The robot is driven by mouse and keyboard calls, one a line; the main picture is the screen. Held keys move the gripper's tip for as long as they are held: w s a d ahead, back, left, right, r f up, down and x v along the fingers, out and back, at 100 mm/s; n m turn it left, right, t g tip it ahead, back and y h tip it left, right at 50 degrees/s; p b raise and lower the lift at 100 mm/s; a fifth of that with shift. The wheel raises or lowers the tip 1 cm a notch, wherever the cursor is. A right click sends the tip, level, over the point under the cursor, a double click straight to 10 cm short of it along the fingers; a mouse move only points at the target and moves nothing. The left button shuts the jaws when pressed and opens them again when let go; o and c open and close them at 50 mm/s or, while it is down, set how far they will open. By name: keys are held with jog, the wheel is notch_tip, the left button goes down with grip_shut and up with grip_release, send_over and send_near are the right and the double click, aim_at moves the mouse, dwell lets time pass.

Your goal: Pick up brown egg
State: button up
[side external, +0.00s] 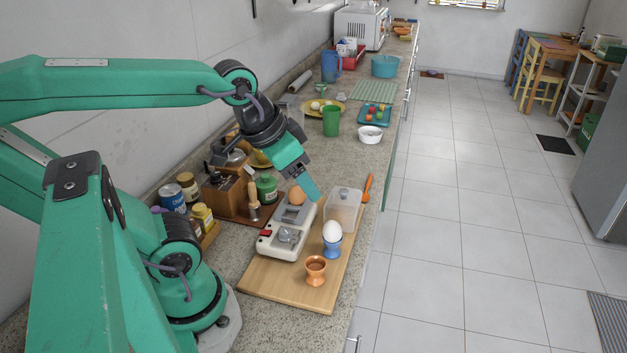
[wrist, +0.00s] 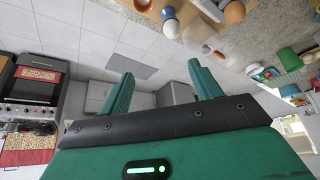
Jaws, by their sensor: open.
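The brown egg (side external: 297,196) sits at the far end of a white and grey device (side external: 283,238) on a wooden board. It also shows at the top edge of the wrist view (wrist: 234,12). My gripper (side external: 307,183) is above and close to the egg in the side view, partly in front of it, and I cannot tell the exact gap. In the wrist view, the jaws (wrist: 161,69) are spread apart with nothing between them. The egg lies outside the jaws, up and to the right in that view.
A white egg (side external: 332,231) stands in a blue cup (side external: 331,248). A copper egg cup (side external: 316,269) is in front, and a clear container (side external: 344,207) is right of the device. A green jar (side external: 266,189) and wooden-handled tool (side external: 253,200) stand left. The board's (side external: 262,284) front-left corner is bare.

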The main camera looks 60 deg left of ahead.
jog(key=w+a+f+n+g, duration=0.25)
jog(key=w+a, duration=0.35)
jog(key=a, duration=0.3)
jog(key=n+g, duration=0.2)
jog(key=g, duration=0.1)
send_over(296, 188)
jog(key=shift+m, duration=0.25)
jog(key=f, duration=0.6)
jog(key=shift+w+a, duration=0.15)
jog(key=shift+a, duration=0.25)
jog(key=shift+f, duration=1.3)
jog(key=shift+f, duration=2.6)
jog(key=c, duration=1.1)
